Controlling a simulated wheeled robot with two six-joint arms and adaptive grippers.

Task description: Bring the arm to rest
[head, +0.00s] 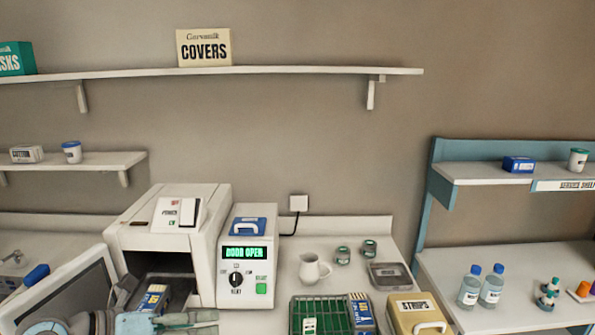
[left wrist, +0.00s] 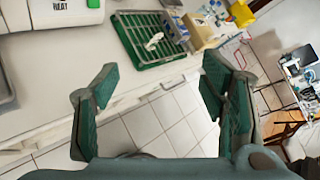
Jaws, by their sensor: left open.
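My left arm comes in at the bottom left of the head view, and its gripper (head: 205,319) shows partly at the lower edge, in front of the white machine. In the left wrist view the left gripper (left wrist: 160,76) has its two green-padded fingers spread wide apart. Nothing is between them; floor tiles and the counter's front edge show behind the gap. The gripper looks clear of the counter items. My right gripper is in neither view.
A white machine (head: 214,192) with an open chamber and a "DOOR OPEN" display stands on the counter. A green rack (head: 296,318), a yellow "STRIPS" box (head: 410,318) and a white jug (head: 311,270) are to its right. A blue-framed shelf unit (head: 437,190) stands further right.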

